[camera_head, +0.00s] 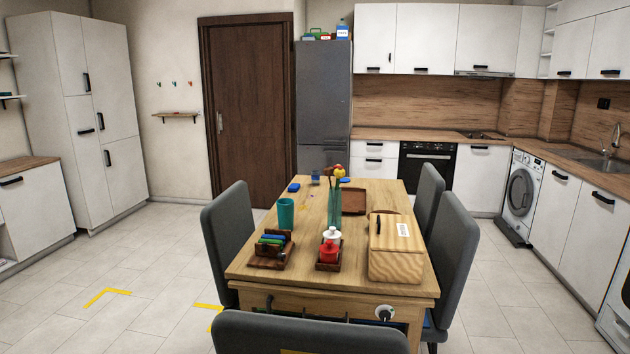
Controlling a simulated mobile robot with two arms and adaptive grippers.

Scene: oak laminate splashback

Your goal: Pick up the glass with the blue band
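A small glass-like item (315,176) with a bluish tint stands near the far end of the wooden table (310,225). It is too small to tell for certain whether it has a blue band. A teal cup (286,214) stands upright at the table's left side, nearer to me. Neither of my grippers is in view.
On the table are a dark holder (268,261) with coloured items, red and white pots (328,250), a wooden box (396,262), a brown tray (354,201) and a tall green item (334,207). Grey chairs (228,232) surround the table.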

